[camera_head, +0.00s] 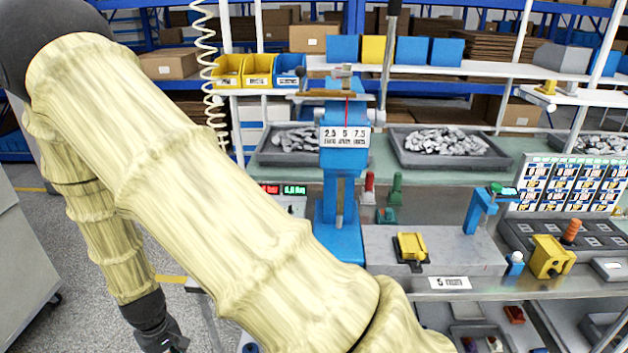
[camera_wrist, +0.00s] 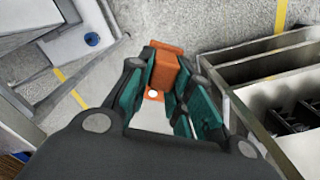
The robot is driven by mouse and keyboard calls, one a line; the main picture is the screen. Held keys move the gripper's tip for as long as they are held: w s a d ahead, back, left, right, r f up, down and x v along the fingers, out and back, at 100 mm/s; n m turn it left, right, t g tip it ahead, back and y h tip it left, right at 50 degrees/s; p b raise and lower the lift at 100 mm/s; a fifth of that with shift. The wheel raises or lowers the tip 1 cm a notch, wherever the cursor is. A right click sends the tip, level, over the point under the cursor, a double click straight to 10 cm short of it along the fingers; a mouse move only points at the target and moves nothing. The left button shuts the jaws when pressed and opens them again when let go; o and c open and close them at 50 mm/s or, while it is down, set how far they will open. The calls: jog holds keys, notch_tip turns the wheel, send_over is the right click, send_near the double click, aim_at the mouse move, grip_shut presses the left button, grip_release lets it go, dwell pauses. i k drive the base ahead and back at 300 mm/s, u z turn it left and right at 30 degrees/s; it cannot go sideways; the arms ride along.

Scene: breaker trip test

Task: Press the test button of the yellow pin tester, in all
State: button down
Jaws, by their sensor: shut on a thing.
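My gripper (camera_wrist: 167,80) is shut on an orange block-like thing (camera_wrist: 172,66) with a pale round spot on its lower part, seen between the teal finger pads in the wrist view. Below it is the grey floor. In the head view my wrist shows at the lower left, away from the bench, with the fingers mostly cut off. A yellow device (camera_head: 548,257) with a dark knob stands at the bench's right. Another yellow piece (camera_head: 411,247) sits on a dark base on the grey plate at the middle. I cannot tell which is the pin tester; no test button is clear.
A blue press-like stand (camera_head: 340,215) rises at mid-bench. A dark panel (camera_head: 560,236) with an orange knob (camera_head: 572,231) lies at the right. Grey trays (camera_head: 492,158) of parts stand behind.

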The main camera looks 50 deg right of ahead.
aim_at(551, 246)
jog(key=u, duration=0.5)
jog(key=k, duration=1.5)
jog(key=z, duration=2.45)
